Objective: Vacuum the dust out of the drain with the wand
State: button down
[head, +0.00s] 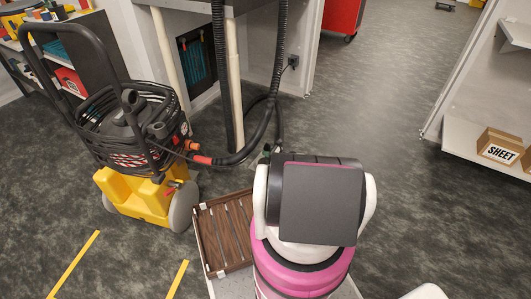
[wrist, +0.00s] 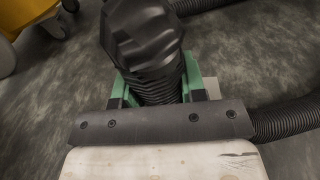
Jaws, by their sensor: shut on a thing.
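In the wrist view my gripper (wrist: 158,88) has green-and-black fingers on either side of a black ribbed wand end (wrist: 142,38), and it is shut on it. The rest of the wand and its tip are hidden. In the head view my own arm covers the gripper. A black hose (head: 238,155) runs from the yellow-and-black vacuum (head: 140,190) towards the gripper. I cannot make out the drain or any dust in either view.
A brown slatted panel (head: 224,232) in a pale frame lies left of my arm. A shelf with a cardboard box (head: 500,147) is at right. Dark floor (head: 400,110) is open between them. Hose (wrist: 285,120) crosses the wrist view's right side.

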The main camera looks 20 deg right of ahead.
jog(key=shift+s+d+f, duration=0.25)
jog(key=shift+s+d, duration=0.05)
jog(key=shift+s, duration=0.3)
jog(key=shift+s+d+f, duration=0.25)
jog(key=shift+s, duration=0.35)
jog(key=shift+s+d+f, duration=0.25)
jog(key=shift+s+d, duration=0.05)
jog(key=shift+s, duration=0.3)
jog(key=shift+r, duration=0.1)
notch_tip(320, 180, up, 11)
jog(key=shift+w+a, duration=0.15)
jog(key=shift+w, duration=0.15)
dwell(0.3)
